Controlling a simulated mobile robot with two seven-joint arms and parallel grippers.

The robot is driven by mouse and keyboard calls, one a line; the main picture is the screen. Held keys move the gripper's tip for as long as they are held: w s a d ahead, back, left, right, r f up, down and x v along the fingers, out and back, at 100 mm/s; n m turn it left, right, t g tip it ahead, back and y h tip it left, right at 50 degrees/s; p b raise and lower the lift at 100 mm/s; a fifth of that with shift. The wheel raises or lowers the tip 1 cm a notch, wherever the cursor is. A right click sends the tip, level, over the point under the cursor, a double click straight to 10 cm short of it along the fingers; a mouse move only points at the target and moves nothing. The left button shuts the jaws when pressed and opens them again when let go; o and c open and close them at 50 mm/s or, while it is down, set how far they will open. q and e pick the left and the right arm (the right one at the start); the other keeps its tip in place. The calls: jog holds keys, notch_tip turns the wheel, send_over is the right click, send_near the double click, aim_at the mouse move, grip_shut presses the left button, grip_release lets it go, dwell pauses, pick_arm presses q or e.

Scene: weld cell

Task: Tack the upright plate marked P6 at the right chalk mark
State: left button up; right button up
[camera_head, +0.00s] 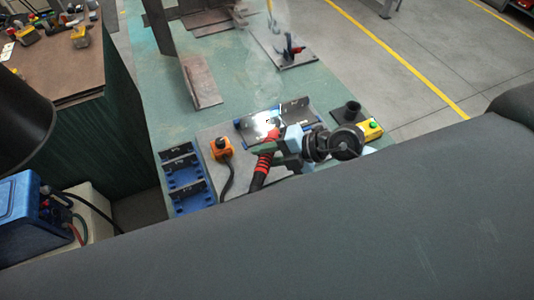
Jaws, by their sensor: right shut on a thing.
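My right gripper (280,148) is shut on a torch with a red and black handle (262,168). The torch is over a metal plate assembly (297,107) held between blue-ended fixture parts. A bright white glare (261,125) lies on the metal near the torch, and thin smoke hangs above it. The torch tip is hard to make out, so I cannot tell whether it touches. The P6 marking and the chalk marks are too small to read. My left gripper is out of view.
A blue rack (185,180) and an orange box with a black knob (221,148) stand left of the fixture. A yellow box with a green button (370,128) is at right.

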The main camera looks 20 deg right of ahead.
aim_at(269, 166)
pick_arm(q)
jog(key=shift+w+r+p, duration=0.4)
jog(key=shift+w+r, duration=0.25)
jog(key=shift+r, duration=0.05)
pick_arm(e)
jog(key=shift+a, duration=0.5)
dwell(1.4)
jog(key=shift+r, duration=0.1)
jog(key=shift+s+d+r, duration=0.15)
jog(key=shift+s+r, duration=1.6)
jog(key=shift+r, duration=3.05)
